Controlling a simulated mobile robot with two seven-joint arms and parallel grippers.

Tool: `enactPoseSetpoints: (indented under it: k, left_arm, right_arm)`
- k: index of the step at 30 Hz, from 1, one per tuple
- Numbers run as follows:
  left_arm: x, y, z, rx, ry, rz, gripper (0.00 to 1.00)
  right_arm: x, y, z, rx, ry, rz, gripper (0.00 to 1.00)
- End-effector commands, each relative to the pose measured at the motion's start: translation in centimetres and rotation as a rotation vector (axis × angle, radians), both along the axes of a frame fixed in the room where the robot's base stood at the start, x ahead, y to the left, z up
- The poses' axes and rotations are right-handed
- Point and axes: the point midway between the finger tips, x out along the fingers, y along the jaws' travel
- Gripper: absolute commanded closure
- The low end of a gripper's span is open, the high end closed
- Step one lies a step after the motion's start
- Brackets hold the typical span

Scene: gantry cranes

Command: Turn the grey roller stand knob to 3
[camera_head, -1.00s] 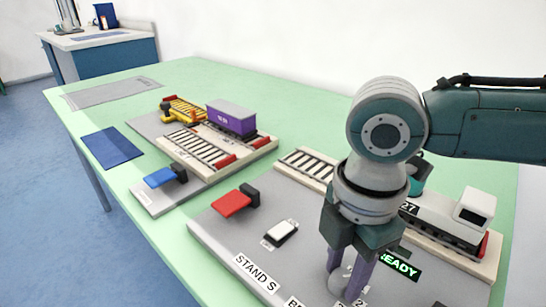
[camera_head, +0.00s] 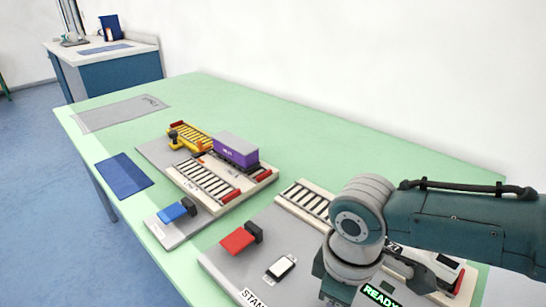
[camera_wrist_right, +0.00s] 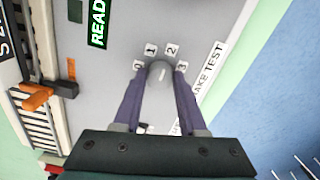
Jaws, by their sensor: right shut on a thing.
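The grey knob (camera_wrist_right: 159,71) shows in the wrist view on the grey stand board (camera_wrist_right: 215,25), with labels 0, 1, 2 and 3 in an arc around its far side. A small pale mark shows on the knob; I cannot tell for certain which number it points to. My right gripper (camera_wrist_right: 160,75) is shut on the knob, one purple finger on each side. In the head view the knob and fingertips are below the picture edge. A green READY display (camera_wrist_right: 97,22) is lit on the board. My left gripper is not in view.
In the head view a red pedal (camera_head: 237,240) and a white switch (camera_head: 281,268) sit on the board left of my arm. The green table behind is clear.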

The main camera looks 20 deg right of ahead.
Motion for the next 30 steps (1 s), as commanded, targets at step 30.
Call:
enactPoseSetpoints:
  k: [30]
  left_arm:
    - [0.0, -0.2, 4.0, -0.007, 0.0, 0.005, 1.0]
  right_arm:
    - [0.0, 0.2, 0.1, 0.003, 0.002, -0.878, 1.0]
